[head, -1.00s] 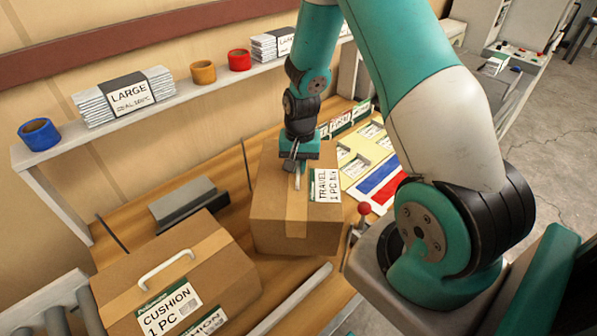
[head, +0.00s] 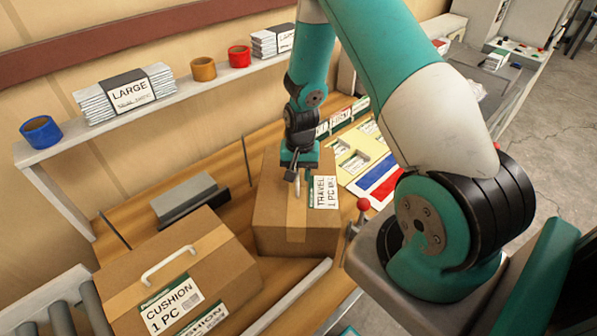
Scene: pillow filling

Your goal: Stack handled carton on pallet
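The handled carton labelled TRAVEL 1 PC (head: 275,231) is a closed brown box with tan tape, standing on the wooden bench. My gripper (head: 296,180) points down at the middle of its top, at the pale handle (head: 297,189). The fingers are small and overlap the handle, so I cannot tell whether they are closed on it. A second closed carton labelled CUSHION 1 PC (head: 214,268) stands at the lower left, with a white handle (head: 168,264) on top. No pallet can be made out.
A roller conveyor (head: 62,318) is at the lower left. A grey block (head: 187,192) lies behind the cartons. A red-knobbed lever (head: 363,205) stands close right of the TRAVEL carton. The shelf (head: 75,143) holds tape rolls and label stacks.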

